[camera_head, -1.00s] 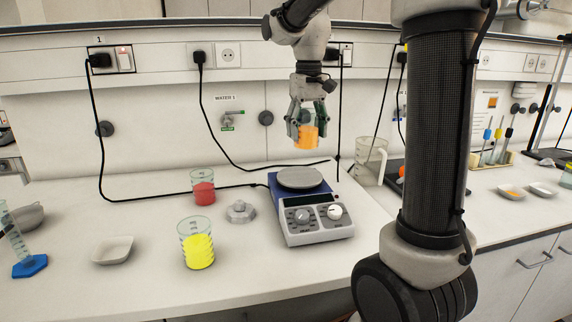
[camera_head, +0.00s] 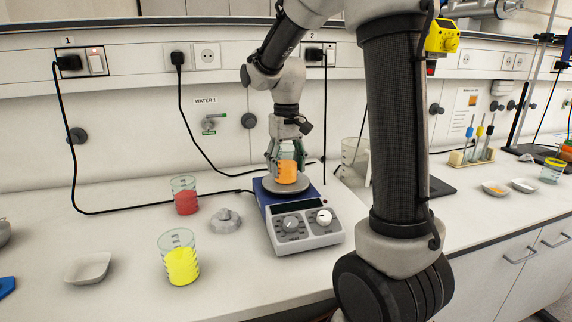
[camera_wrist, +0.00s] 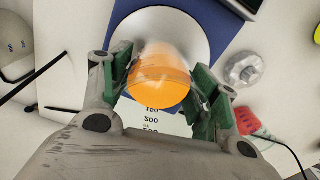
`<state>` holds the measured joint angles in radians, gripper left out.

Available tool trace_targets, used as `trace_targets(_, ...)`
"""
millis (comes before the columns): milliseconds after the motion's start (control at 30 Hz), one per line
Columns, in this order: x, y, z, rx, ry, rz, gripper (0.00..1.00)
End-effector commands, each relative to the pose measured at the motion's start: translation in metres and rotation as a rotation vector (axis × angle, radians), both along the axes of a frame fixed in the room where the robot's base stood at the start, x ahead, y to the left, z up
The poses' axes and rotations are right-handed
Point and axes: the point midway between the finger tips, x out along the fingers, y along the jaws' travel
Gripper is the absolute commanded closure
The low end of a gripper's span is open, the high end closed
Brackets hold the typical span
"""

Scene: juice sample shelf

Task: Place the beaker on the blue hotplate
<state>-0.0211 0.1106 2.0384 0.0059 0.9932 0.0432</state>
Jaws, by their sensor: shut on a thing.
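A beaker with orange liquid (camera_head: 287,172) is between the fingers of my gripper (camera_head: 286,160), which is shut on it. The beaker is upright at the plate of the blue hotplate (camera_head: 306,222); I cannot tell whether its base touches the plate. In the wrist view the orange beaker (camera_wrist: 160,82) lies between the green finger pads of my gripper (camera_wrist: 163,88), with the round grey plate (camera_wrist: 180,25) and blue housing (camera_wrist: 238,8) behind it.
A beaker of red liquid (camera_head: 186,200) and a grey knob-shaped weight (camera_head: 226,220) stand left of the hotplate. A beaker of yellow liquid (camera_head: 182,264) and a white dish (camera_head: 88,268) are at front left. A clear jug (camera_head: 352,154) stands behind right.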

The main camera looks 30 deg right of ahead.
Motion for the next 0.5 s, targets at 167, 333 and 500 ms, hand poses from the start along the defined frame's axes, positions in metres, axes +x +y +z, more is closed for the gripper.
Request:
trace_targets(167, 0.0003, 0.0, 0.0005, 0.0, -0.001, 0.0, 0.93)
trace_targets(333, 0.0001, 0.0, -0.0018, 0.0, 0.0, 0.0, 0.32)
trace_targets(500, 0.0001, 0.0, -0.0017, 0.0, 0.0, 0.0, 0.16)
